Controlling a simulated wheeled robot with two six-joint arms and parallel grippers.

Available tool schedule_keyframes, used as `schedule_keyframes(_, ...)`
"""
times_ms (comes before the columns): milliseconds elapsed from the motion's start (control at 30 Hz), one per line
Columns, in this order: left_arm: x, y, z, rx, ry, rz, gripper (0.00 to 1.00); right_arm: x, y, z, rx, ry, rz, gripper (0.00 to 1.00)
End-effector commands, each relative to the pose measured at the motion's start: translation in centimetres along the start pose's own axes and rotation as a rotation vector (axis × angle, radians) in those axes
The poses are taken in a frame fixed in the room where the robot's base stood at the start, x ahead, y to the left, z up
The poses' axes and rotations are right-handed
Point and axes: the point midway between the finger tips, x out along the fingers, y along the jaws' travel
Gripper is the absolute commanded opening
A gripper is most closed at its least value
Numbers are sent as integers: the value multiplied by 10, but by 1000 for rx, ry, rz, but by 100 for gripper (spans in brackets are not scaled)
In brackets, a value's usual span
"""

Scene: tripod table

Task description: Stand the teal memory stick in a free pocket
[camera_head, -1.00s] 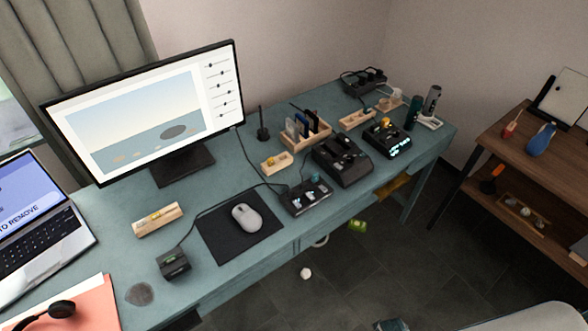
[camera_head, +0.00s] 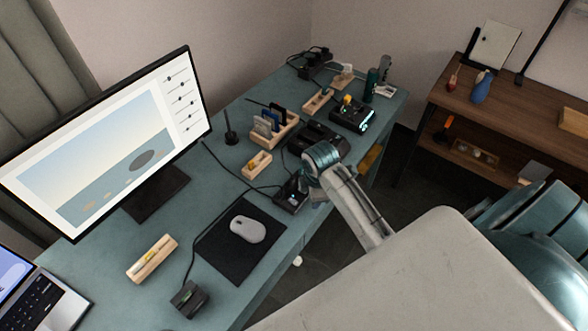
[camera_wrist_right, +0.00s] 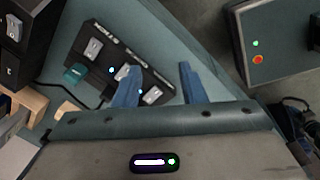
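In the head view the hub (camera_head: 291,193) is partly covered by my right arm, and I cannot make out the teal stick there. My right gripper (camera_wrist_right: 160,68) is open and empty, its blue fingers over the hub's right end, to the right of the teal stick. In the head view its fingers are hidden. My left gripper is not in view.
A wooden rack (camera_head: 283,136) with upright cards and a black device (camera_head: 317,139) stand behind the hub. A mouse (camera_head: 247,229) on a black mat (camera_head: 222,257), a cable, and a monitor (camera_head: 110,140) are at the left.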

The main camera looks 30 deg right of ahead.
Motion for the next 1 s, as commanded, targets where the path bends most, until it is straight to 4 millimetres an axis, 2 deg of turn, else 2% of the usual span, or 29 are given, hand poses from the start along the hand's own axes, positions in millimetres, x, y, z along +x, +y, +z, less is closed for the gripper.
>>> schedule_keyframes(33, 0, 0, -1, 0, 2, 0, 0, -6, 15, 0, -57, -2, -5, 37)
schedule_keyframes(167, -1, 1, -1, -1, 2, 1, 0, -22, 51, 0, -245, 0, -35, 37)
schedule_keyframes(300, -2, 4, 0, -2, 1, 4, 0, -50, 95, 2, -484, 16, -74, 37)
schedule_keyframes(433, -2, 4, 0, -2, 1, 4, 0, -72, 122, 4, -656, 38, -102, 37)
schedule_keyframes(533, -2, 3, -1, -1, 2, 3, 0, -81, 132, 5, -728, 48, -113, 37)
schedule_keyframes(667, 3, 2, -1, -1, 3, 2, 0, -78, 134, 5, -756, 53, -119, 37)
schedule_keyframes(933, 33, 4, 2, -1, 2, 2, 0, -48, 129, 4, -755, 53, -118, 37)
schedule_keyframes(1000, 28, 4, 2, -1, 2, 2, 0, -40, 128, 4, -754, 54, -121, 37)
